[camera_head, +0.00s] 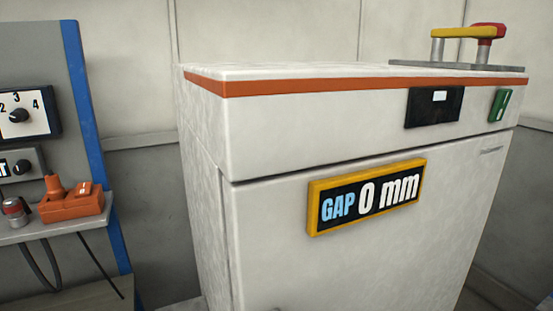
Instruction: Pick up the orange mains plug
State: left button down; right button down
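An orange block (72,207) sits on the grey shelf (58,228) at the left. An orange upright piece (54,187) with a narrow top rises from its left part. A small orange piece with a pale mark (84,188) is on its right part. I cannot tell for sure which of these orange parts is the mains plug, or whether they are separate pieces. Neither of my grippers shows in the head view.
A red-and-grey knob (15,212) stands left of the orange block. Dark cables hang below the shelf. A grey panel with dials (19,115) rises behind. A white cabinet (270,140) with a "GAP 0 mm" sign (366,196) fills the middle and right, with a yellow-and-red handle (468,32) on top.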

aim_at(55, 192)
jog(key=u, duration=1.4)
